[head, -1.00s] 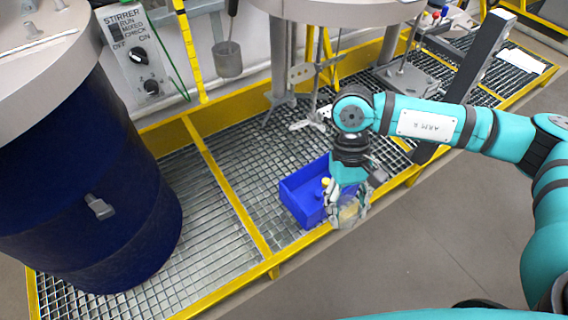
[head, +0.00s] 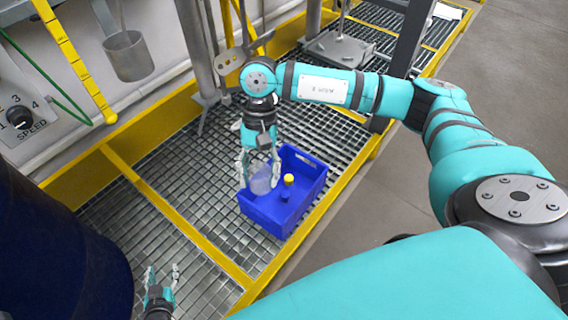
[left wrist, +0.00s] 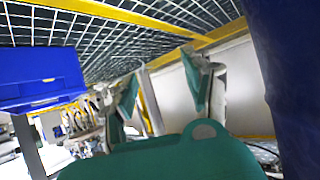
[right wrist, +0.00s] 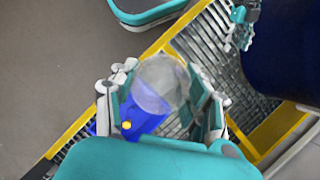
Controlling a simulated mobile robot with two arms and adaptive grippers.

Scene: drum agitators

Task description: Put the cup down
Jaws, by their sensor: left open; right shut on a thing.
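A clear, see-through cup (head: 261,181) is in my right gripper (head: 254,168), at the left end of the blue bin in the head view. In the right wrist view the cup (right wrist: 160,83) sits between both fingers of the right gripper (right wrist: 163,105), which is shut on it. I cannot tell how far the cup's base is above the grating or the bin. My left gripper (head: 162,277) is open and empty over the grating, beside the dark blue drum. Its spread fingers also show in the left wrist view (left wrist: 165,90).
The blue bin (head: 262,213) holds a small blue bottle with a yellow cap (head: 289,179). The dark blue drum (head: 55,250) stands at the left. A yellow-edged metal grating (head: 165,205) has free room left of the bin. A grey metal cup (head: 128,56) hangs by the wall.

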